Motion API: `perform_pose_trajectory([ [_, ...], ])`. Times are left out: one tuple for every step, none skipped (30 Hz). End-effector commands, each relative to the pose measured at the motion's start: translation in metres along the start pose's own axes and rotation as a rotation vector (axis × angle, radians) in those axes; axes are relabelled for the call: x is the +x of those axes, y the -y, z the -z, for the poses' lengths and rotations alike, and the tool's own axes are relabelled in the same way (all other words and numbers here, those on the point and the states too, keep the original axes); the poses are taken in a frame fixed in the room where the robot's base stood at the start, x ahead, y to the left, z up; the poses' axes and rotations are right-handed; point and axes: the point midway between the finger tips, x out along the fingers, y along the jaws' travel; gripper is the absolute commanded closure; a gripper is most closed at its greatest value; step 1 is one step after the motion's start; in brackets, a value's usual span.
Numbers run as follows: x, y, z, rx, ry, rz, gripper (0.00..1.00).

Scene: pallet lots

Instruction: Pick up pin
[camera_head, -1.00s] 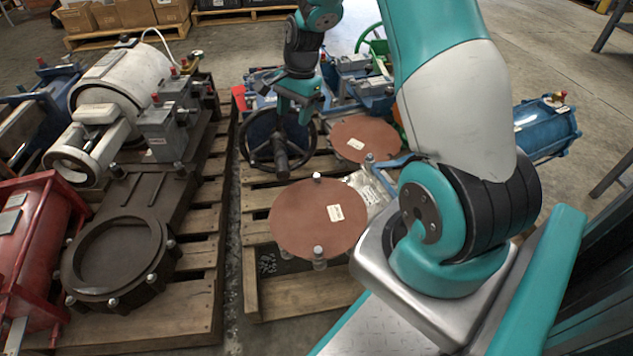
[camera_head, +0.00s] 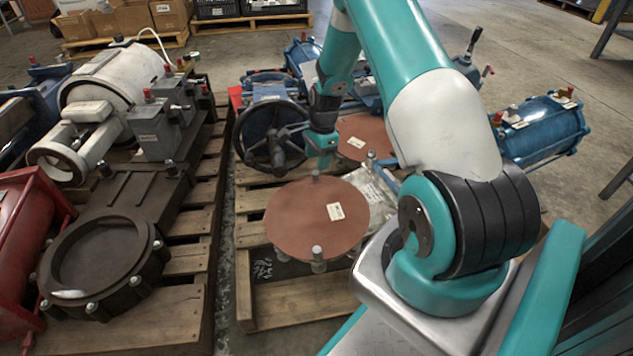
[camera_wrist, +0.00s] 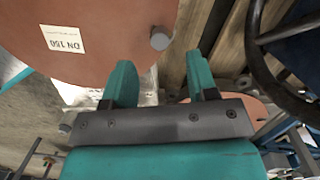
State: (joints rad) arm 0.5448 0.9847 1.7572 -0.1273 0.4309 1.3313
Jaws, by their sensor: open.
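A grey, round-headed pin (camera_wrist: 160,38) stands at the edge of a reddish-brown disc (camera_wrist: 105,12) in the wrist view. In the head view a pin (camera_head: 316,175) shows at the far edge of the disc (camera_head: 300,225), partly hidden by my gripper. Another pin (camera_head: 317,252) stands at the disc's near edge. My gripper (camera_wrist: 160,75) is open and empty, with its teal fingers apart and the pin beyond them, roughly between their lines. In the head view my gripper (camera_head: 320,163) points down close to the far pin; contact cannot be told.
A dark handwheel (camera_head: 272,138) stands just left of my gripper, and its rim (camera_wrist: 262,60) shows at the right in the wrist view. A second brown disc (camera_head: 358,140) lies behind. A wooden pallet (camera_head: 300,302) is underneath. A dark ring flange (camera_head: 150,270) sits on the left pallet.

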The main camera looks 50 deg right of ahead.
Motion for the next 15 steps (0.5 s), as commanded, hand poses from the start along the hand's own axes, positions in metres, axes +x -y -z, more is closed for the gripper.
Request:
perform_pose_trajectory([
  [0.002, 0.000, 0.000, 0.000, 0.000, 0.000, 0.47],
  [0.004, 0.000, 0.000, 0.000, 0.000, 0.000, 0.47],
  [0.006, 0.000, 0.000, -0.001, 0.000, 0.000, 0.47],
  [0.009, 0.000, 0.000, -0.001, 0.000, 0.000, 0.47],
  [0.012, 0.000, 0.000, -0.001, 0.000, 0.000, 0.47],
  [0.018, 0.000, 0.001, -0.001, 0.000, -0.001, 0.47],
  [0.022, 0.000, 0.001, -0.001, 0.000, -0.001, 0.47],
  [0.026, -0.001, 0.001, -0.001, 0.000, -0.001, 0.47],
  [0.032, -0.001, 0.001, -0.001, 0.000, -0.001, 0.47],
  [0.037, -0.001, 0.002, -0.001, 0.000, -0.001, 0.47],
  [0.041, -0.001, 0.002, -0.001, 0.000, -0.001, 0.47],
  [0.048, -0.001, 0.002, -0.001, 0.001, -0.002, 0.47],
  [0.051, -0.001, 0.002, -0.001, 0.001, -0.002, 0.47],
  [0.053, -0.001, 0.001, -0.001, 0.000, -0.002, 0.47],
  [0.054, -0.001, 0.001, 0.000, 0.000, -0.001, 0.47],
])
